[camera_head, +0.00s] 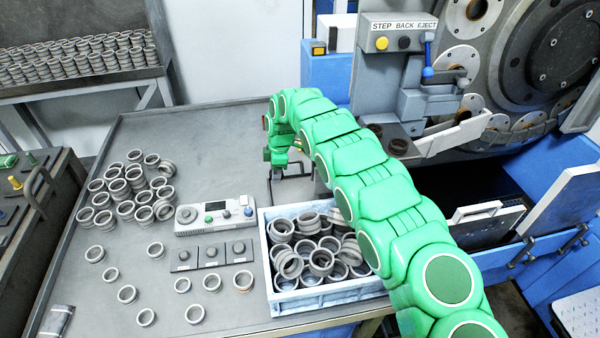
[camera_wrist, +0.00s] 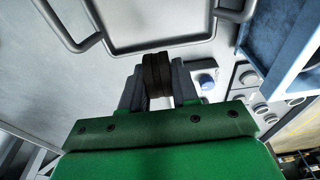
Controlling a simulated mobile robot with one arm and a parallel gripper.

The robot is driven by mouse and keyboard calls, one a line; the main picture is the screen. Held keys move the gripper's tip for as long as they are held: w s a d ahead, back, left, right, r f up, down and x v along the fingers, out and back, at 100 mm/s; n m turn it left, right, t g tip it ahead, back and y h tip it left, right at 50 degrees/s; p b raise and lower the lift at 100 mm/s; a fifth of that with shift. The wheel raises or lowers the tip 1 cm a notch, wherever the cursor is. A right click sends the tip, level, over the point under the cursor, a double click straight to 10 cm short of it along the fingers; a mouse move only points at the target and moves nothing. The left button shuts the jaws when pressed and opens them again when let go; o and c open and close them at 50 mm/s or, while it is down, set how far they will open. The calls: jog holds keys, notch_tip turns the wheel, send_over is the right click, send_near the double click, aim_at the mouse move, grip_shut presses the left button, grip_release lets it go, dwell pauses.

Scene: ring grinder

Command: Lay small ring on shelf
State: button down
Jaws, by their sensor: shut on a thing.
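My gripper (camera_wrist: 158,90) is shut on a small dark ring (camera_wrist: 157,70), seen edge-on between its two grey fingers in the wrist view. In the head view my green arm curls over the back right of the table, and the held ring cannot be made out there. A metal shelf (camera_head: 120,75) at the back left carries dense rows of small rings. It stands apart from my gripper, beyond the table's far left edge. More small rings (camera_head: 127,293) lie loose and heaped on the left of the table.
A blue-white crate (camera_head: 325,298) full of rings stands at the table's front right. A control box (camera_head: 215,217) and several button boxes sit left of it. The grinder (camera_head: 500,60) fills the right. The table's back middle (camera_head: 200,140) is clear. A tray with wire handles (camera_wrist: 160,30) is near my gripper.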

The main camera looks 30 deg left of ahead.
jog(key=shift+w+d+r, duration=0.15)
jog(key=shift+d+r, duration=0.05)
jog(key=shift+r, duration=0.4)
jog(key=w+d+r, duration=0.3)
jog(key=d+r, duration=2.2)
jog(key=s+d+r, duration=0.7)
jog(key=s+d, duration=0.1)
jog(key=d, duration=0.1)
jog(key=w+a+f, duration=0.2)
jog(key=w+f, duration=0.1)
jog(key=w, duration=0.1)
jog(key=w+a+f, duration=0.2)
jog(key=w+f, duration=0.1)
jog(key=w, duration=0.1)
jog(key=w+a+f, duration=0.3)
jog(key=shift+w+f, duration=0.1)
jog(key=shift+w, duration=0.3)
jog(key=shift+w+a+f, duration=0.15)
jog(key=shift+f, duration=0.1)
jog(key=shift+w+f, duration=0.1)
jog(key=shift+f, duration=1.5)
jog(key=shift+f, duration=0.1)
